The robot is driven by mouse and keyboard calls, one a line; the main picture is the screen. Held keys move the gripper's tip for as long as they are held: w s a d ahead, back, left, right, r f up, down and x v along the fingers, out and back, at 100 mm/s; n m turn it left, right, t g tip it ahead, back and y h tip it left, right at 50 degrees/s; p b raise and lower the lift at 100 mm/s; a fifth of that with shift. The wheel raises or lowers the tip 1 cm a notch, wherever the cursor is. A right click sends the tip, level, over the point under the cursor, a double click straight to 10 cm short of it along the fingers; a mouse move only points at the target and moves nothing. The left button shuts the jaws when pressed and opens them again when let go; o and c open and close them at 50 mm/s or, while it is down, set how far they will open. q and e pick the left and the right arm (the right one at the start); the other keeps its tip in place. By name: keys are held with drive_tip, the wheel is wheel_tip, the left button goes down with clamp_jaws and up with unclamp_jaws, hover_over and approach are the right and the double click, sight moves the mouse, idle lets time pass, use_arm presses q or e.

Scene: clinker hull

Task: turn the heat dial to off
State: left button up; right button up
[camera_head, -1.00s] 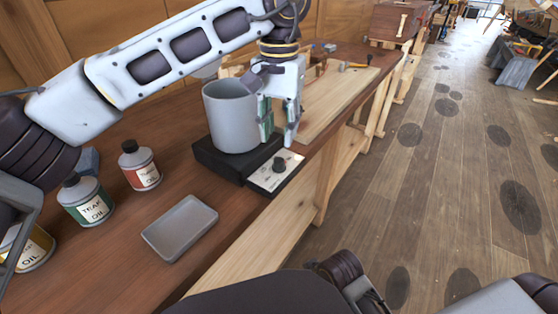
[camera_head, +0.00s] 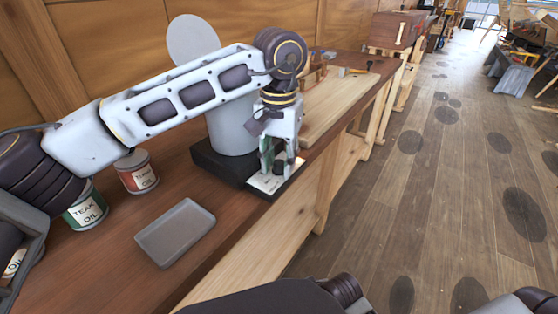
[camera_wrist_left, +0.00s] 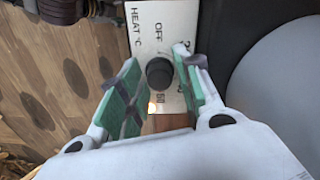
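The heat dial (camera_head: 278,168) is a small dark knob on the pale control panel (camera_head: 262,184) at the front of a black heater base (camera_head: 216,165). My left gripper (camera_head: 278,170) is lowered over the panel. In the left wrist view its green-padded fingers (camera_wrist_left: 157,68) are open on either side of the dial, with gaps showing. My right gripper is out of view.
A grey pot (camera_head: 230,130) stands on the heater, close to my left gripper. A grey tray (camera_head: 175,233) and oil cans (camera_head: 137,172) are on the bench to the left. The bench edge lies just right of the panel, with open floor beyond.

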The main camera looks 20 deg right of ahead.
use_arm(q)
clamp_jaws()
